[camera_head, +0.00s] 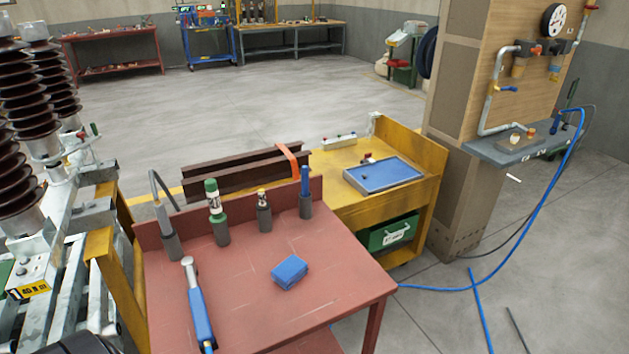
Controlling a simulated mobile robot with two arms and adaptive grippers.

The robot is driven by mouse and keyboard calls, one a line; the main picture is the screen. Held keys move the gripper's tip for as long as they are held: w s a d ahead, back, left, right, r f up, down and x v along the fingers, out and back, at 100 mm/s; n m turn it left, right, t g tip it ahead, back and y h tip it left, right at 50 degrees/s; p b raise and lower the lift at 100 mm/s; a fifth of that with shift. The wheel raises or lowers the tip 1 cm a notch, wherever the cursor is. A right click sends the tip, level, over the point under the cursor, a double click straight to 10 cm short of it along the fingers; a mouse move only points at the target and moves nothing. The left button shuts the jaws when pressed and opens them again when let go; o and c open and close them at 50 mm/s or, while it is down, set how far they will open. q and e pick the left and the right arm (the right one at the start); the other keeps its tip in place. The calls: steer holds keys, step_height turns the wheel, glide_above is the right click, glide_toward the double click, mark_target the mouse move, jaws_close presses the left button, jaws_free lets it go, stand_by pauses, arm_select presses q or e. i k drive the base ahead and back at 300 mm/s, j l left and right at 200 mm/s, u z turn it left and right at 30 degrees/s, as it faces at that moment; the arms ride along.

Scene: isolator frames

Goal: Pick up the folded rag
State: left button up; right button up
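The folded rag (290,272) is a small blue, roughly square bundle. It lies flat on the red table (262,316), right of the table's middle, with clear surface around it. Nothing touches it. Neither of my grippers can be made out in the head view. A dark shape at the bottom left edge is too cut off to identify.
A blue-handled tool (197,305) lies left of the rag. Several bottles and tools stand in dark holders along the back edge, including a green-and-white bottle (214,200). A yellow bench (345,207) with a blue tray (383,175) adjoins behind. A blue hose (537,220) hangs right.

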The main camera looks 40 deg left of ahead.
mark_target(288, 273)
steer(key=u, duration=1.2)
